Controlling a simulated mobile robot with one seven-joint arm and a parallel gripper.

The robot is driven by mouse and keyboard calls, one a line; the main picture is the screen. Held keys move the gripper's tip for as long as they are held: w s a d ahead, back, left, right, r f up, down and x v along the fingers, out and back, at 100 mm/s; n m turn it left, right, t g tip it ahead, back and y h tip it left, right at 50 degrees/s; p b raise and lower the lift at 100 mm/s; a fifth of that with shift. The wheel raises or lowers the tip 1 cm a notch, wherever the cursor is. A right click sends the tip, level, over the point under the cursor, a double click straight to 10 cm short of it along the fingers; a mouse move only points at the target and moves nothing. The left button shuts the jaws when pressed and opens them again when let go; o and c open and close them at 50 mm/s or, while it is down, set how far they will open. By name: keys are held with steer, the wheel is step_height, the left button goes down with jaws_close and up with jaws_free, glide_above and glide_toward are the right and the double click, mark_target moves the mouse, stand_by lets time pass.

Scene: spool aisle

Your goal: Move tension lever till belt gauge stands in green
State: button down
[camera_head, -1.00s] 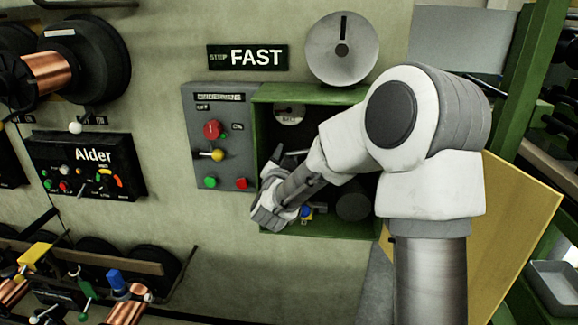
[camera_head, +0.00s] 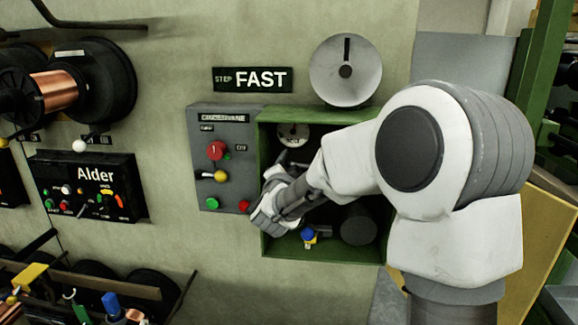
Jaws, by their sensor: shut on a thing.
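The belt gauge (camera_head: 293,134) is a small pale round dial at the upper left inside an open green box (camera_head: 320,114). Its dark needle shows, but I cannot make out a green band or where the needle stands on it. My gripper (camera_head: 268,213) is at the box's left side, below the gauge, with my arm reaching in from the right. It is shut on what seems to be the tension lever, which my fingers and wrist mostly hide.
A grey control panel (camera_head: 211,126) with red, yellow and green controls adjoins the box on the left. A blue knob (camera_head: 308,235) and a dark round part (camera_head: 358,225) sit low in the box. A large grey dial (camera_head: 364,71) and a FAST sign (camera_head: 262,80) are above.

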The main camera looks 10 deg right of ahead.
steer(key=shift+r, duration=0.3)
steer(key=c, duration=0.7)
jaws_free()
steer(key=shift+o, duration=1.2)
steer(key=shift+f, duration=0.15)
steer(key=shift+s, duration=0.1)
steer(key=p+v, duration=0.1)
steer(key=v, duration=1.6)
steer(key=shift+p, duration=0.3)
